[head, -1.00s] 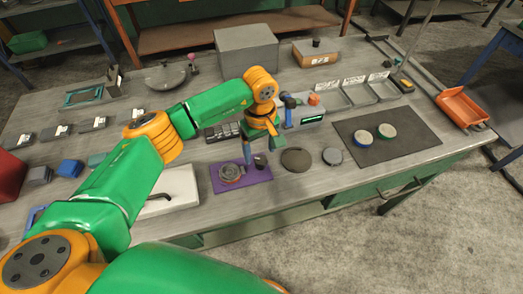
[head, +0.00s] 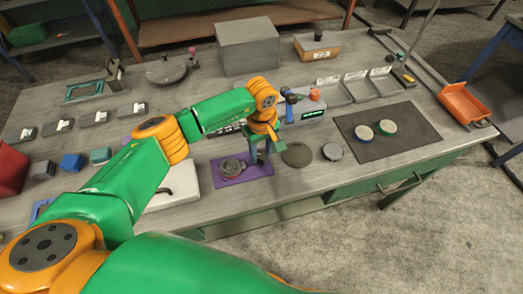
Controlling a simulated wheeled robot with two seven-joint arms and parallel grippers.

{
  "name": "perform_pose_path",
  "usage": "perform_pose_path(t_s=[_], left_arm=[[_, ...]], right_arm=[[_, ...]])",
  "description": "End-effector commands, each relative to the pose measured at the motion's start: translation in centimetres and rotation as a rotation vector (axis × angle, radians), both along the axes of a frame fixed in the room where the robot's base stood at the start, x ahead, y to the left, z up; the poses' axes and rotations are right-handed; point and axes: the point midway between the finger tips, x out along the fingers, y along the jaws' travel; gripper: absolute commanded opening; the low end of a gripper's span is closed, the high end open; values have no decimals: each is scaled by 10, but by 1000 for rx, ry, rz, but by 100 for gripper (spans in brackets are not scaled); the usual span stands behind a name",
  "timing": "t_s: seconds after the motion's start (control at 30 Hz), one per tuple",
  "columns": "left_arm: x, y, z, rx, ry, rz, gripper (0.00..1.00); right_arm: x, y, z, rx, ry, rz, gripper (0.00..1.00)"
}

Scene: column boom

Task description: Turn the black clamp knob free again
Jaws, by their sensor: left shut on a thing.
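My left gripper (head: 260,155) reaches down over the right part of a purple mat (head: 227,182). It is shut on a small dark upright piece, which I take for the black clamp knob (head: 261,160); the fingers hide most of it. A round grey and reddish fixture (head: 231,167) lies on the mat just left of the fingers. My right gripper is out of view.
A dark flat disc (head: 297,155) and a grey round piece (head: 332,152) lie right of the mat. A dark mat (head: 388,150) holds two round pieces. A display box (head: 305,110) stands behind my gripper. The bench's front right is clear.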

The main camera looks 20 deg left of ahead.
Motion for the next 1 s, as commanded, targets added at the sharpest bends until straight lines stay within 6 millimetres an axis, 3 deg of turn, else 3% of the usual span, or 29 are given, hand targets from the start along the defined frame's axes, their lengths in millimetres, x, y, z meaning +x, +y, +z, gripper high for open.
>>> perform_pose_path(t_s=[0.27,1.0], left_arm=[[0,0,-3,0,0,142,0],[0,0,-3,0,-2,836,0]], right_arm=[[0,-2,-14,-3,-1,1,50],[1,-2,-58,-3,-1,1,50]])
